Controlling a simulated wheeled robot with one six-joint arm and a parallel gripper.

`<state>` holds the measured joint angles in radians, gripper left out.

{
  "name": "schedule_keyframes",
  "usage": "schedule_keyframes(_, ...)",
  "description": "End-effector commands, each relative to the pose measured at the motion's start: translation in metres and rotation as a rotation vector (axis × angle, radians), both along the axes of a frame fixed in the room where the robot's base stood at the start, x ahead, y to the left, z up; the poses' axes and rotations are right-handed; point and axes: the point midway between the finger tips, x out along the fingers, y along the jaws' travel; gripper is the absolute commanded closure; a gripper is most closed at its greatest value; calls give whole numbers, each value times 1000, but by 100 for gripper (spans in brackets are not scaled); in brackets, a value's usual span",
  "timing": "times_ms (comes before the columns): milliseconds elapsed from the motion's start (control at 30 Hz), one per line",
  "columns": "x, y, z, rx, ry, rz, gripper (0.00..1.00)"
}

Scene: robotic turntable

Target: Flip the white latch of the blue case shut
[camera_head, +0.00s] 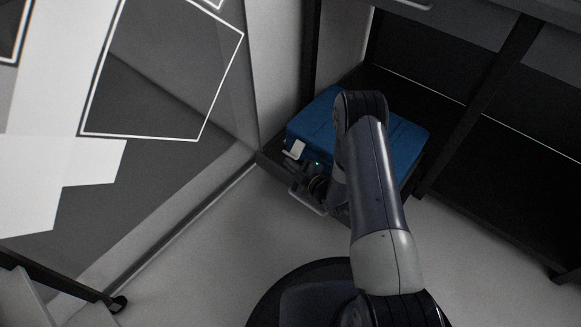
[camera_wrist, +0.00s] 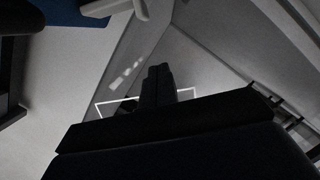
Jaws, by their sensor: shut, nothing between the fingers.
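The blue case (camera_head: 402,145) lies on a dark low surface, partly covered by my arm. Its white latch (camera_head: 295,149) sticks out at the front left edge of the case. In the wrist view, a blue edge of the case (camera_wrist: 65,12) shows at the top left, with a white piece (camera_wrist: 108,8) beside it that looks like the latch. My gripper (camera_wrist: 157,72) is shut and empty, its fingers together. In the head view it is mostly hidden, dark against dark, close to the front of the case just below the latch. I cannot tell whether it touches the latch.
A pale bar handle (camera_head: 307,202) juts out below the case's front. A glass-like panel with white outlines (camera_head: 165,70) stands to the left. Dark shelving (camera_head: 500,150) is on the right. The light floor (camera_head: 220,240) in front is clear.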

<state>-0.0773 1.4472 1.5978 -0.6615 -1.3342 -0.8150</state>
Motion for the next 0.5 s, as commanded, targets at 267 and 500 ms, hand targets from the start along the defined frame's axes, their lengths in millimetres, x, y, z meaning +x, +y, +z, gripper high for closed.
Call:
schedule_keyframes(267,-37,-36,11,1,3,-6,100)
schedule_keyframes(500,-59,-54,15,1,0,-3,100)
